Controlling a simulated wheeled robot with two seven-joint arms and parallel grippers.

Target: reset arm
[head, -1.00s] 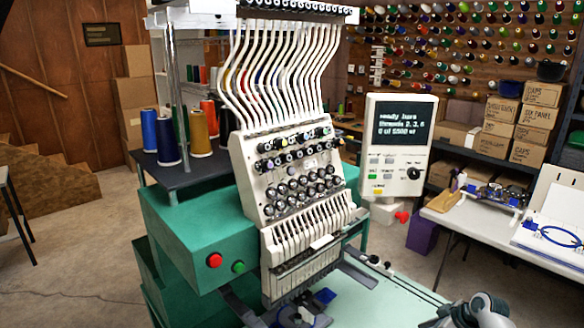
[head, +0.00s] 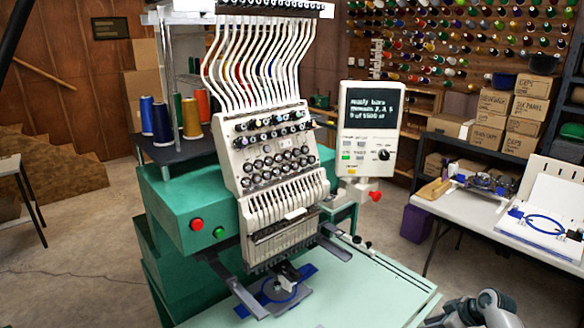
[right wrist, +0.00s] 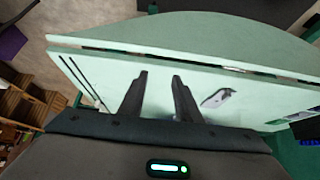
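The pale table top (right wrist: 110,60) lies beyond the fingertips. My left gripper is not in view.
A green and white embroidery machine (head: 275,165) stands at centre, with a blue hoop (head: 279,289) under its needles. A control panel (head: 369,130) sticks out right. A side table (head: 470,212) holds another blue hoop (head: 545,226). A small grey-white object (right wrist: 216,97) lies on the pale table.

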